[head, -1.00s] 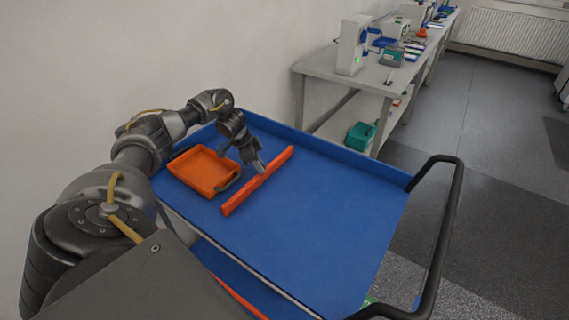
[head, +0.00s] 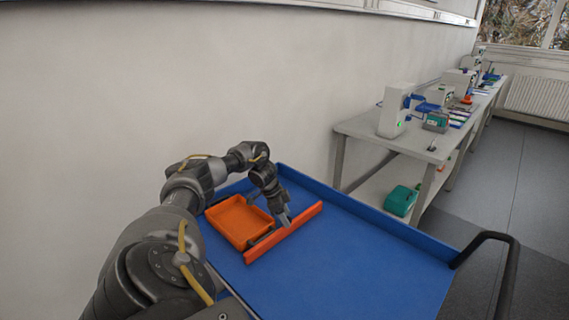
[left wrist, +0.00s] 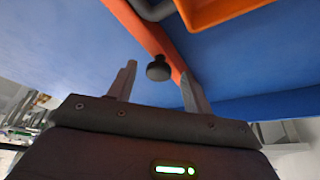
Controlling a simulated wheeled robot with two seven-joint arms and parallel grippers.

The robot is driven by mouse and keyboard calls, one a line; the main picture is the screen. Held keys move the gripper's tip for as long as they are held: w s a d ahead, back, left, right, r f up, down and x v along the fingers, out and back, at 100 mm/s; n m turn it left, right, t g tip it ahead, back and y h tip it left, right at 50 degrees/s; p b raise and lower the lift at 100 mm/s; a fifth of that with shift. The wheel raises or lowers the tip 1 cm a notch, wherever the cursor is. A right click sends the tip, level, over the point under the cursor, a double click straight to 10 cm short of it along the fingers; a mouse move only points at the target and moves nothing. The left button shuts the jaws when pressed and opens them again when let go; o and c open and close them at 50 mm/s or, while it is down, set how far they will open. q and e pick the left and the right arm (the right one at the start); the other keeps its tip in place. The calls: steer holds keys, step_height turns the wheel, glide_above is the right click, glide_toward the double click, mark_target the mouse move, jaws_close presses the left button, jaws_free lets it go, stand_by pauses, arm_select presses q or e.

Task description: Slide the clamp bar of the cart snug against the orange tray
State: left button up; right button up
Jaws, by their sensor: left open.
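The orange tray (head: 238,221) lies on the blue top of the cart (head: 340,262), with a dark handle on the side facing the bar. The long orange clamp bar (head: 300,221) stands on edge along that side. The bar and handle look very close; I cannot tell whether they touch. In the left wrist view, the bar (left wrist: 139,28) carries a black knob (left wrist: 158,69), and the tray (left wrist: 215,10) shows at the top right. My left gripper (head: 286,222) is open, its fingers (left wrist: 160,75) on either side of the knob. My right gripper is not seen.
The cart has a raised blue rim and a black push handle (head: 490,260) at the right. A bench (head: 375,130) with white devices stands behind it, with a teal box (head: 401,200) beneath. The cart top right of the bar is clear.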

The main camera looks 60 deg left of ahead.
arm_select(q)
steer(key=v, duration=1.1)
steer(key=shift+f, duration=0.15)
